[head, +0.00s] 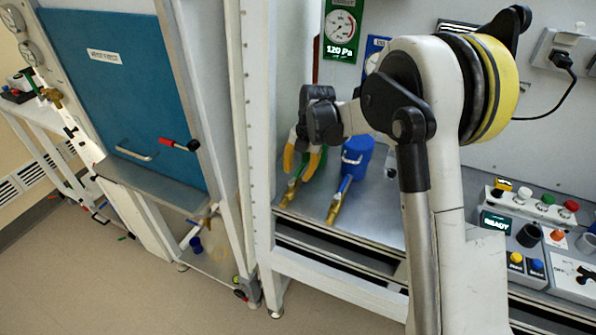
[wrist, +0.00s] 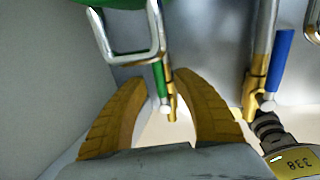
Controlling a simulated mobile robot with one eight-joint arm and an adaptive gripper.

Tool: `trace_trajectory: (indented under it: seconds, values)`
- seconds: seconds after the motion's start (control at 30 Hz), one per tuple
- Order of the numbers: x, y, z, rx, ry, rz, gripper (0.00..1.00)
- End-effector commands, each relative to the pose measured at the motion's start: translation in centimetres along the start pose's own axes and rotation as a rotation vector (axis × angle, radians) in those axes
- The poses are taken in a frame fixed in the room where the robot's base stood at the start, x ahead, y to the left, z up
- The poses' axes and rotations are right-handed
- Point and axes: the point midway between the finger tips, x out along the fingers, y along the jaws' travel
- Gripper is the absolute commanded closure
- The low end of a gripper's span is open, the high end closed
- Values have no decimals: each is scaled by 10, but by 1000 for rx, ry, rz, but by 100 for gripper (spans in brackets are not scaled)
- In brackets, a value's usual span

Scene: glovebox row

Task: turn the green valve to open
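The green valve is a green lever on a brass body (head: 291,189), below my gripper in the head view. In the wrist view the green lever (wrist: 160,82) lies roughly along its pipe, beside the brass body (wrist: 172,103). My gripper (head: 301,168) points down at it with two yellow fingers spread. In the wrist view the gripper (wrist: 161,78) has the lever and brass body between its open fingers, with gaps on both sides. I cannot tell whether a finger touches them.
A blue-levered valve (head: 339,195) stands just right, also in the wrist view (wrist: 281,62). A blue canister (head: 357,157) is behind it. A green vessel (wrist: 128,14) with a metal handle is close above the fingers. A pale wall (wrist: 45,85) is at left.

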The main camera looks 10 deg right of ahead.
Motion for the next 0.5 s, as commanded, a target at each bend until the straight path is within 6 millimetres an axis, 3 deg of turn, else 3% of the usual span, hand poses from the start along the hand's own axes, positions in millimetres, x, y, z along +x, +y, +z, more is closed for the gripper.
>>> trace_trajectory:
  seconds: [0.17, 0.5]
  values:
    - [-11, 0, 0, 1, -1, 0, 65]
    - [-83, 0, 0, 1, 0, 0, 65]
